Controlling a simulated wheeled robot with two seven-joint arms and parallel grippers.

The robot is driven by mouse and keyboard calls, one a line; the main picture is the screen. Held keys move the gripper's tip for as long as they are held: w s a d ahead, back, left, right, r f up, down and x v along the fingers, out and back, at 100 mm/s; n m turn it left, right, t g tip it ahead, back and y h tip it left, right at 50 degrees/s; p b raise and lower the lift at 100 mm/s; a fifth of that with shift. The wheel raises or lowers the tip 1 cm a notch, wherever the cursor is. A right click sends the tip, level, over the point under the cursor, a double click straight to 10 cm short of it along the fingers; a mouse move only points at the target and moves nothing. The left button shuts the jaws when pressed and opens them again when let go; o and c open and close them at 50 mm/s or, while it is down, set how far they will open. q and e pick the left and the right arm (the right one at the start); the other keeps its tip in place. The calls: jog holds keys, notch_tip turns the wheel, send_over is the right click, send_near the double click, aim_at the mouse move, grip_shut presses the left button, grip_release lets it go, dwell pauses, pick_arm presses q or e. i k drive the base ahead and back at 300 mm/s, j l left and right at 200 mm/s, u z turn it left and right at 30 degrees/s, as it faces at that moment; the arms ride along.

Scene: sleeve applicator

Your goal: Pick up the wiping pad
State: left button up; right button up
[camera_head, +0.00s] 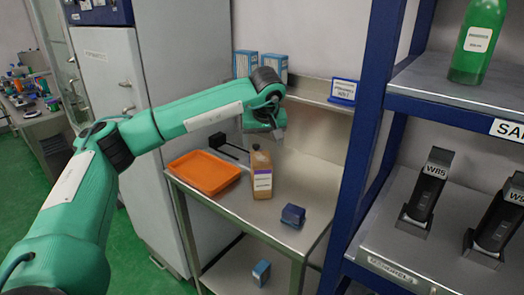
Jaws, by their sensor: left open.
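A small dark blue pad-like block (292,215), the thing that best fits the wiping pad, lies on the steel table near its front right edge. Nothing touches it. My left gripper (271,130) hangs from the wrist above the back of the table, behind and above the brown bottle. It is open, and I see nothing held in it; its fingertips are small and hard to make out. It is well above and behind the pad. My right gripper is not in view.
A brown bottle (262,178) stands between an orange tray (205,172) and the blue block. Blue boxes (246,64) stand at the back. A blue-framed shelf (362,150) rises close on the right. A small blue box (261,272) sits on the lower shelf.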

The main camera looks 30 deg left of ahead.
aim_at(293, 215)
jog(key=k, duration=1)
